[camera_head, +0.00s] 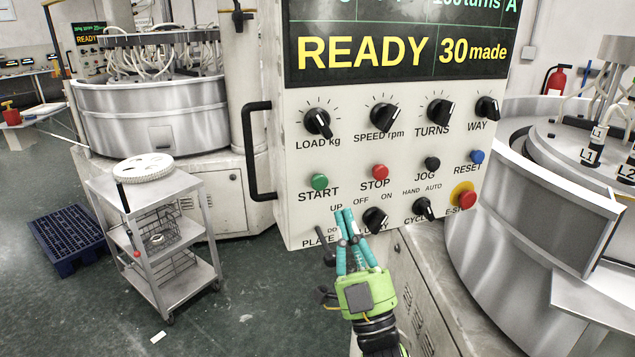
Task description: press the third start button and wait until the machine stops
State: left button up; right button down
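A control panel (290,150) with a display (400,45) fills the upper middle of the head view. The display reads "READY" and "30 made". The green START button (319,182) is on the panel's left side, with the red STOP button (380,171) to its right. My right gripper (345,212) points up in front of the panel's lower part, below and right of the START button. Its teal fingers are together with nothing visible between them, and they hide part of the lower labels. My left gripper is not in view.
Knobs and a red E-STOP (463,196) share the panel, with a black handle (252,150) at its left edge. A steel trolley (150,235) and a blue pallet (65,240) stand left. A round machine (480,200) is at right.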

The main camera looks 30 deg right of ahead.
aim_at(319, 182)
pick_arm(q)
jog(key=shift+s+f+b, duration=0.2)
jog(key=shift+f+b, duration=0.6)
pick_arm(e)
jog(key=w+d, duration=0.2)
jog(key=w, duration=0.7)
jog(key=shift+f, duration=0.1)
dwell(0.7)
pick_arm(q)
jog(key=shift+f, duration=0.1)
pick_arm(e)
jog(key=shift+w, duration=0.4)
pick_arm(q)
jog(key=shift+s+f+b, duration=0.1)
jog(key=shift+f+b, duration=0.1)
jog(key=shift+b, duration=0.1)
pick_arm(e)
jog(key=shift+w+d, duration=0.15)
jog(key=shift+w, duration=0.25)
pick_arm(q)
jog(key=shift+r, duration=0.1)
pick_arm(e)
jog(key=shift+s, duration=0.1)
dwell(0.3)
pick_arm(q)
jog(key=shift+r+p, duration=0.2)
jog(key=shift+p, duration=0.1)
pick_arm(e)
jog(key=shift+s+a, duration=0.2)
jog(key=shift+s, duration=0.55)
